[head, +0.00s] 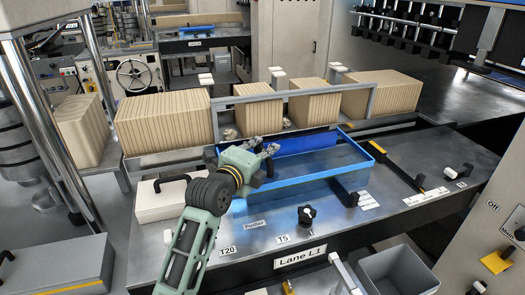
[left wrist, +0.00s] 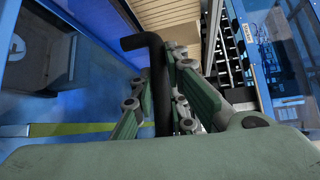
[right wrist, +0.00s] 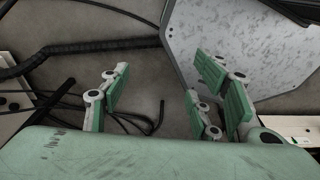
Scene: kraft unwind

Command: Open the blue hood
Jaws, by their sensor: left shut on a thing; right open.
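The blue hood (head: 318,173) is a see-through cover with a bright blue rim, on the metal worktop of Lane L1 in the head view. My left gripper (head: 270,150) is at the hood's left part. In the left wrist view its green fingers are shut on a black bent handle (left wrist: 156,60), with blue see-through panels (left wrist: 75,65) around it. My right gripper (right wrist: 162,88) shows only in the right wrist view, open and empty above a grey floor with black cables.
Rows of tan boards (head: 165,121) stand behind the hood. A white box (head: 160,199) with a black handle is left of my left arm. A black knob (head: 306,214) and a grey bin (head: 397,274) are at the front. The worktop's right part is mostly clear.

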